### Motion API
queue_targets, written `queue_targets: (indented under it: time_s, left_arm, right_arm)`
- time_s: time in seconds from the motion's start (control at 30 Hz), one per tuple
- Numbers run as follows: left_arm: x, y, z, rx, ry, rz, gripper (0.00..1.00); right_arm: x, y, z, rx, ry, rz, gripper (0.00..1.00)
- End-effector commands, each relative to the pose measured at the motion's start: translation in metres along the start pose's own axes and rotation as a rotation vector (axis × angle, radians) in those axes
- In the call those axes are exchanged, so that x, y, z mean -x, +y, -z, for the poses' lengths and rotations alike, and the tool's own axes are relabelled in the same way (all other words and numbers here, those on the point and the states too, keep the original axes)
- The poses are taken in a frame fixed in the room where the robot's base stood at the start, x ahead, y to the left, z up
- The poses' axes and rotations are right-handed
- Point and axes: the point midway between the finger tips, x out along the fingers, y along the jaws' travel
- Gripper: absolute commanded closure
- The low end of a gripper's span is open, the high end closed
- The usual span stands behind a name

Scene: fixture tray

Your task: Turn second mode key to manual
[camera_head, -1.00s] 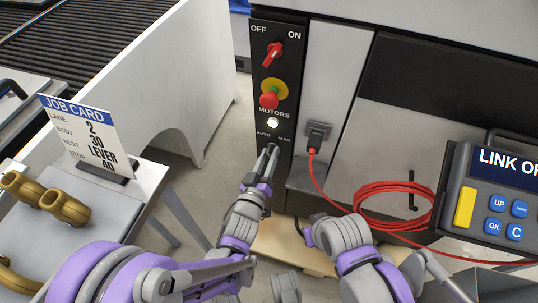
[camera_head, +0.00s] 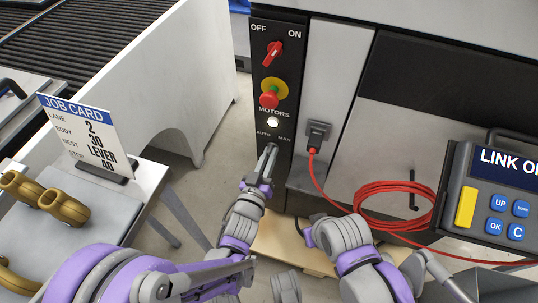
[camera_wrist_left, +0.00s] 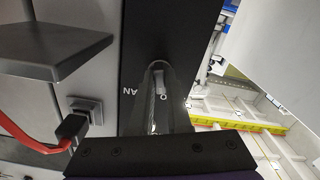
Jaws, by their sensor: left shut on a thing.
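The black control panel (camera_head: 284,70) carries a mode key switch at its lower part, under the labels AUTO and MAN. My left gripper (camera_head: 270,150) reaches up to the switch from below, and its fingers are closed on the mode key. The fingers hide most of the key in the head view. In the left wrist view the gripper (camera_wrist_left: 160,75) is against the panel, with a pale piece of the key (camera_wrist_left: 160,84) between the fingers. Part of the MAN label shows beside them. I cannot tell which way the key points.
Above the switch are a lit MOTORS lamp (camera_head: 272,122), a red stop button (camera_head: 269,99) and a red OFF/ON knob (camera_head: 273,53). A red cable (camera_head: 392,204) runs from a socket at the right. A job card (camera_head: 88,138) stands at the left.

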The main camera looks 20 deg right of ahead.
Motion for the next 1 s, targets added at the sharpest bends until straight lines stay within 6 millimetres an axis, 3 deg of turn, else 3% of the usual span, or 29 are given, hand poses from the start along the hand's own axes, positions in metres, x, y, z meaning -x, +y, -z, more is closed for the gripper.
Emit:
queue_targets:
  time_s: [0.6, 1.0]
  left_arm:
    - [0.0001, 0.0005, 0.0005, -0.565, 0.000, 0.000, 1.00]
    - [-0.0001, 0.0005, 0.0001, -0.786, 0.000, 0.000, 1.00]
  right_arm:
    - [0.0041, 0.0000, 0.0011, 0.000, 0.001, 0.000, 1.00]
    - [0.0083, 0.0000, 0.0022, 0.000, 0.003, 0.000, 1.00]
